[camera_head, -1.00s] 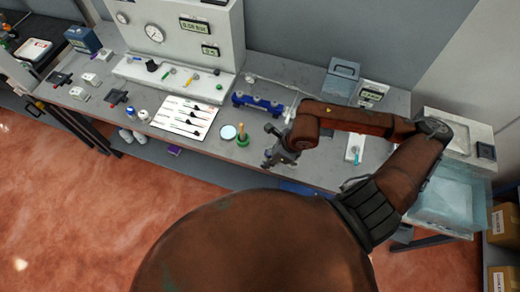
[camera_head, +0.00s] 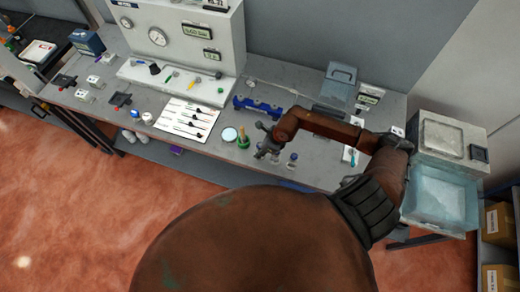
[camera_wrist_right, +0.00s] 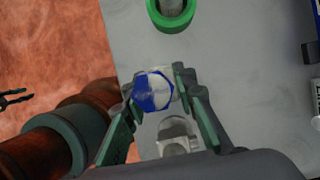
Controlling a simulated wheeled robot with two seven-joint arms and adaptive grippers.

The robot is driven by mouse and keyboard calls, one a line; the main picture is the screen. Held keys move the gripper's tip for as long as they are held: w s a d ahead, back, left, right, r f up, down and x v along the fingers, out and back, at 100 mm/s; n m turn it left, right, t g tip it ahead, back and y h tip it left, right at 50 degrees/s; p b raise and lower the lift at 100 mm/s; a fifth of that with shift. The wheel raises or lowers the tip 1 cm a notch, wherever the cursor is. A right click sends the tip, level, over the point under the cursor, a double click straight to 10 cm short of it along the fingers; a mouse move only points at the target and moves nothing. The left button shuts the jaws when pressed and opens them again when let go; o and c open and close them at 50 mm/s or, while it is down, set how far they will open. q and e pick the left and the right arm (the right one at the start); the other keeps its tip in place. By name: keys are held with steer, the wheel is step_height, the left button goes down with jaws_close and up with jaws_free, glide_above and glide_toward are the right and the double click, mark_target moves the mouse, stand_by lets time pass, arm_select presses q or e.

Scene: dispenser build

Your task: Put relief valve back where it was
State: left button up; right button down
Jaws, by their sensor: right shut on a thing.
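My right gripper (camera_head: 264,152) is over the front part of the bench, just right of the green ring stand (camera_head: 243,142). In the right wrist view my right gripper (camera_wrist_right: 158,88) is shut on a part with a blue and pale hexagonal top (camera_wrist_right: 153,92), which I take for the relief valve. The green ring (camera_wrist_right: 171,12) shows beyond it, apart from it. A metal fitting (camera_wrist_right: 176,134) stands on the bench close to the gripper, partly hidden by it. A dark two-pronged shape (camera_wrist_right: 14,98) at the left edge may be my left gripper; I cannot be sure.
Small metal fittings (camera_head: 292,160) stand on the bench right of the gripper. A blue fixture (camera_head: 258,106) is behind, a pale round dish (camera_head: 229,134) and a white sheet with tools (camera_head: 187,127) are left. A clear tank (camera_head: 440,200) is at the right.

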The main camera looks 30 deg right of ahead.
steer(key=c, duration=2)
jaws_free()
steer(key=shift+f, duration=0.2)
steer(key=shift+c, duration=0.2)
steer(key=o, duration=0.5)
steer(key=shift+c, duration=0.2)
steer(key=shift+r, duration=0.1)
steer(key=shift+r, duration=0.1)
steer(key=b+v, duration=0.2)
steer(key=v, duration=1)
